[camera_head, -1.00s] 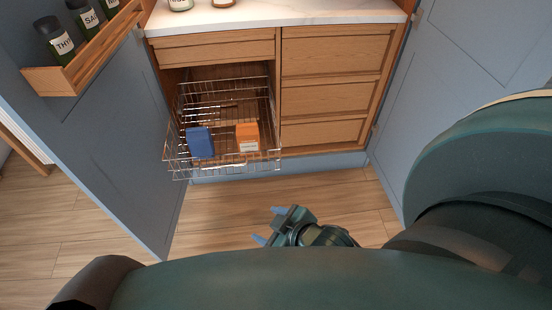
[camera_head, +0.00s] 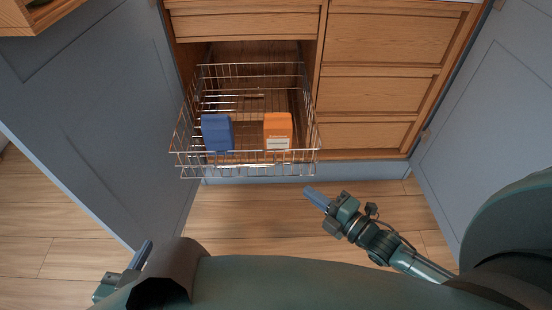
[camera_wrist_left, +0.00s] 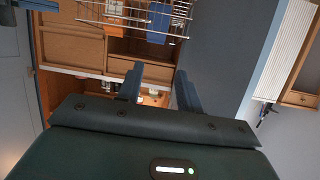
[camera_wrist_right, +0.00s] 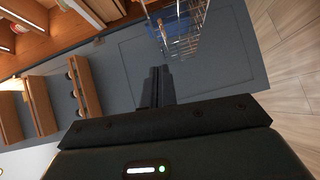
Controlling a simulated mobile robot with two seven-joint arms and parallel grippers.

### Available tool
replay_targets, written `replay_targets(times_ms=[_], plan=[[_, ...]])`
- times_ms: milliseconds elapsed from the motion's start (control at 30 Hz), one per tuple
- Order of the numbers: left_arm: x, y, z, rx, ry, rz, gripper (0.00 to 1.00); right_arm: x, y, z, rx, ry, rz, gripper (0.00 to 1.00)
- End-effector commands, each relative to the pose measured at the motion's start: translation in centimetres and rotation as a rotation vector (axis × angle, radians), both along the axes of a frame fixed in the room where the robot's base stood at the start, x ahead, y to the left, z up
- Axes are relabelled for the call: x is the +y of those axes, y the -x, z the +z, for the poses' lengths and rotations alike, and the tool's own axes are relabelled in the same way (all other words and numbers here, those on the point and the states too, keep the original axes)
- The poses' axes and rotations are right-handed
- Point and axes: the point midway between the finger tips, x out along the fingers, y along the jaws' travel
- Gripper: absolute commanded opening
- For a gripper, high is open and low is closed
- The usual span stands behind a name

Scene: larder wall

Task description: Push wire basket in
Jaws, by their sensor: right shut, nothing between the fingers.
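The wire basket (camera_head: 185,162) is pulled out of the left opening of the wooden cabinet. It holds a blue box (camera_head: 217,133) and an orange box (camera_head: 278,131). My right gripper (camera_head: 312,195) is shut and empty, just below and in front of the basket's front right corner, apart from it. The basket also shows at the top of the right wrist view (camera_wrist_right: 180,40), beyond the closed fingers. My left gripper (camera_head: 143,258) is low at the left, away from the basket. Its fingers stand apart and empty in the left wrist view (camera_wrist_left: 158,85).
Blue doors stand open left (camera_head: 95,110) and right (camera_head: 480,100) of the cabinet. Closed drawers (camera_head: 385,95) lie to the right of the basket. A wooden door rack (camera_head: 40,18) is at the upper left. The wood floor in front is clear.

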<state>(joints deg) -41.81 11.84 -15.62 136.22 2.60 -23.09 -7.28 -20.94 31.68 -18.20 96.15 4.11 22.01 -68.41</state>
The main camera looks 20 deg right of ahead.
Motion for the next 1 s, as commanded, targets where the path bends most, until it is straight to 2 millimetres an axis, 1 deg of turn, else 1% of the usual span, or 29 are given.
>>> replay_targets(times_ms=[33,167,267,367,700,833,1000], plan=[[-0.1,0.0,-0.5,-0.005,-0.004,-0.004,0.36,-0.3,0.1,-0.7,-0.036,0.024,0.014,0.00],[-0.1,0.0,-0.5,-0.010,-0.010,-0.008,0.36,-0.4,-0.2,-0.5,-0.083,0.047,0.029,0.00],[-0.2,-0.1,-0.6,-0.016,-0.013,-0.010,0.36,0.1,-1.1,-0.4,-0.088,0.048,0.030,0.00],[-0.2,-0.2,-0.9,-0.026,-0.017,-0.012,0.36,1.0,-2.6,-0.3,-0.090,0.047,0.031,0.00],[-0.4,-0.8,-0.9,-0.137,-0.012,-0.016,0.36,4.5,-8.9,-0.4,-0.087,0.046,0.030,0.00],[-0.6,-1.0,-0.9,-0.183,-0.009,-0.020,0.36,3.7,-10.9,-0.5,-0.087,0.049,0.029,0.00],[-0.7,-1.1,-0.7,-0.220,-0.006,-0.023,0.36,3.3,-12.2,-0.4,-0.083,0.047,0.029,0.00]])
